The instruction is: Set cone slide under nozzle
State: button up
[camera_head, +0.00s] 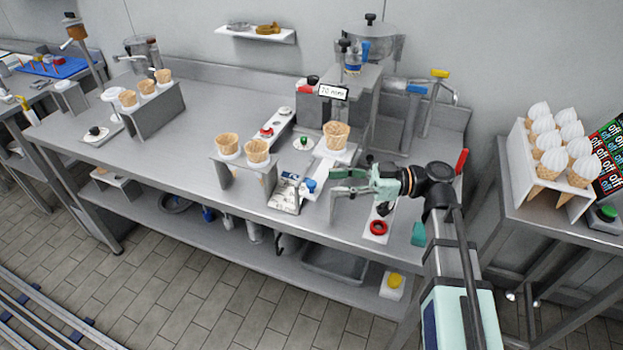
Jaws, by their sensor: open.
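The cone slide (325,167) is a pale strip on the steel table, running from below the machine toward the front. A wafer cone (337,134) stands upright in its rear end. A blue knob (310,185) shows at its front end. The nozzle (352,68) is on the grey machine behind the cone; the cone appears in front of it, and I cannot tell if they line up. My gripper (336,184) is open just right of the blue knob. It looks empty, and I cannot tell if it touches the knob.
A stand with two cones (243,165) and a small metal box (286,194) are left of the slide. A panel with a red button (377,227) is near the front edge. A rack of filled cones (558,150) stands at right.

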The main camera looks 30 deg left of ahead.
aim_at(312, 182)
jog(key=shift+p+x, duration=0.5)
jog(key=shift+x, duration=2.7)
grip_shut()
jog(key=shift+w, duration=0.1)
